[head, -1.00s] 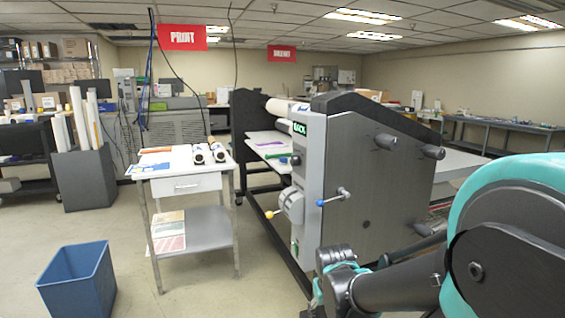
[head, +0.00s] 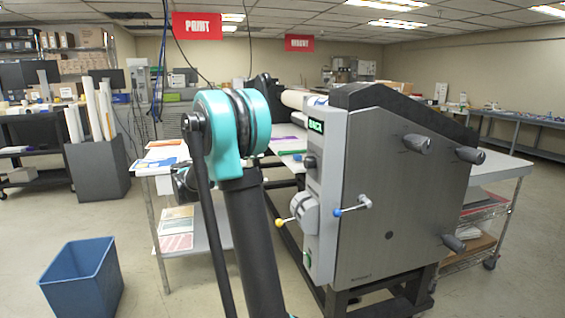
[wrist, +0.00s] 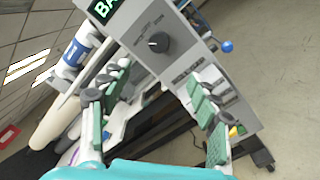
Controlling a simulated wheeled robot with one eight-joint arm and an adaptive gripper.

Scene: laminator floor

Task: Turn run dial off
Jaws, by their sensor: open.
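The laminator's (head: 400,200) light grey front panel (head: 327,190) carries a black round knob (head: 309,161) below a green lit display (head: 316,125). In the wrist view the knob (wrist: 159,42) shows a pointer mark and printed scale markings, too small to read. My gripper (wrist: 158,88) is open and empty, its green-padded fingers spread on either side of the picture's middle. The knob is beyond the fingertips, apart from them. In the head view my arm hides most of the gripper, which is left of the panel.
A yellow-tipped lever (head: 280,223) and a blue-tipped lever (head: 338,212) stick out below the knob. A white table (head: 147,185) stands behind my arm. A blue bin (head: 82,280) sits on the floor at left. Floor in front of the bin and table is open.

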